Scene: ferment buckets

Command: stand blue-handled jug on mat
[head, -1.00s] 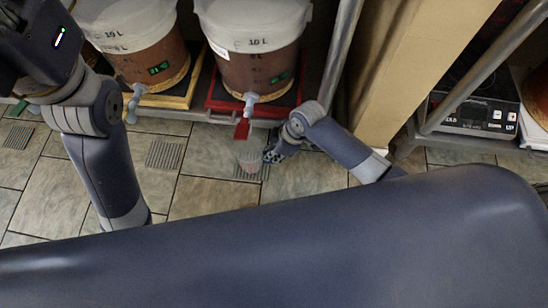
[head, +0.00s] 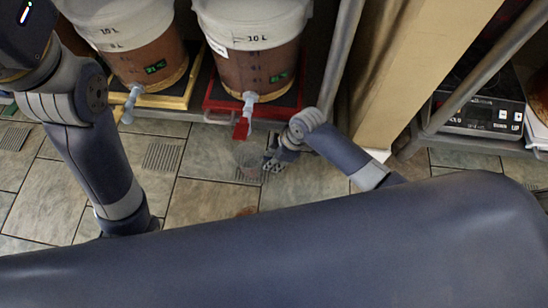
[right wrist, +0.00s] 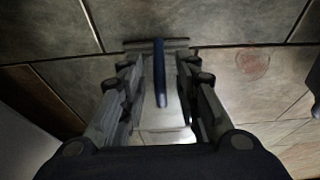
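A clear jug (head: 247,157) stands on or just above the floor below the tap of the red-tray bucket. Its blue handle (right wrist: 160,72) shows upright between the fingers of my right gripper (right wrist: 158,85), with gaps on both sides, so the gripper looks open around it. The head view shows my right gripper (head: 273,163) just right of the jug. A grey ribbed mat (head: 255,174) lies at the jug's base; its edge also shows in the wrist view (right wrist: 150,44). Whether the base is wholly on it is unclear. My left arm shows; its gripper does not.
Two ferment buckets (head: 255,60) (head: 140,65) stand on red and yellow trays, their taps hanging over the floor. Another ribbed mat (head: 163,156) lies to the left. A post (head: 395,75) and scale (head: 482,115) are at right. A faint reddish ring (right wrist: 252,63) marks the tiles.

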